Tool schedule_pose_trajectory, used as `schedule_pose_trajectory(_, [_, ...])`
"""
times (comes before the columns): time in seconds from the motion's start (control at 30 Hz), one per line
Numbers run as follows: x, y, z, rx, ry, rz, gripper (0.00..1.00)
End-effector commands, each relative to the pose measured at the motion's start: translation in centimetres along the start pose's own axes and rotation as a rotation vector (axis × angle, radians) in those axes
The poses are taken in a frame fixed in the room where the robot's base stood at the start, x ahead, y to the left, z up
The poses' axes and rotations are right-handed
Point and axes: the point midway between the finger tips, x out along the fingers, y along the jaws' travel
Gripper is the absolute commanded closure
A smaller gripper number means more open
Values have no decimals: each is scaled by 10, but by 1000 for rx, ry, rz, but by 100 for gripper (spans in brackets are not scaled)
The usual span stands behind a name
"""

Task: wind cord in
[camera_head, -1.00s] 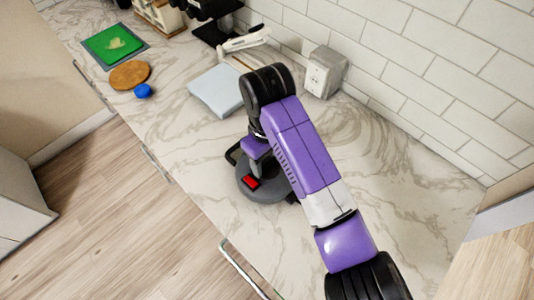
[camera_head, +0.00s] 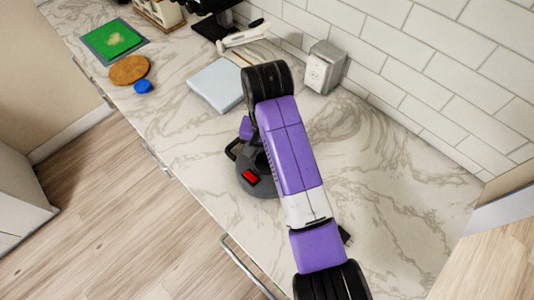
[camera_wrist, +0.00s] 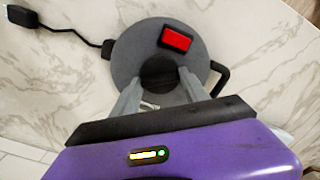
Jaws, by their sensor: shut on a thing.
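The cord reel (camera_head: 256,188) is a dark grey round disc lying on the counter, partly behind my arm. It has a red button (camera_head: 249,177) and a black handle on its rim. In the wrist view the reel (camera_wrist: 203,62) lies below my gripper (camera_wrist: 159,74), whose two grey fingers are shut on a round black knob (camera_wrist: 158,69) at the disc's middle. A short black cord (camera_wrist: 78,34) runs from the reel's rim to a black plug (camera_wrist: 23,16). In the head view the plug (camera_head: 345,235) shows just right of my arm; the fingers are hidden there.
The counter's right side is clear.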

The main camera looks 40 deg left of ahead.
Motion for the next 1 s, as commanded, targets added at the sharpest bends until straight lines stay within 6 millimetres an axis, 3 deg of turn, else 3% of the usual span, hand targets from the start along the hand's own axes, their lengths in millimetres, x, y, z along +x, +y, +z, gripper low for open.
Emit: schedule_pose_trajectory(1.0, [-2, -1, -1, 964, 2, -4, 88])
